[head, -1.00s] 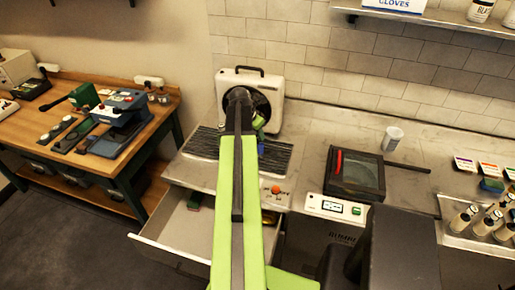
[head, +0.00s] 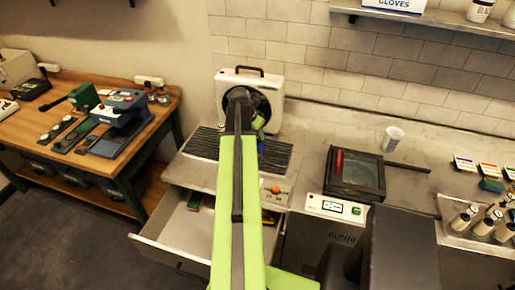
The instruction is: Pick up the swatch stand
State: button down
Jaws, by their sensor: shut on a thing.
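My green and dark arm reaches forward to the white machine with a round dark opening (head: 277,92) at the back of the counter. My gripper (head: 258,123) is at the arm's far end, in front of that opening, and mostly hidden by my own arm. A small green part shows just right of the wrist. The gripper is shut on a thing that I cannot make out. I cannot clearly identify the swatch stand in this view; my arm covers the area around the gripper.
Below the arm, a dark ribbed mat (head: 277,154) lies on the counter, above an open drawer (head: 165,243). A dark framed box (head: 357,174), a white cup (head: 393,138) and several bottles (head: 480,222) stand to the right. A wooden workbench (head: 75,80) is at left.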

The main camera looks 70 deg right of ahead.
jog(key=shift+r+p, duration=0.65)
notch_tip(320, 180, up, 4)
jog(key=p, duration=0.4)
jog(key=s+a+r+p, duration=0.5)
jog(key=s, duration=0.5)
jog(key=shift+s+r+p, duration=0.3)
jog(key=shift+r+p, duration=0.05)
jog(key=shift+d, duration=0.1)
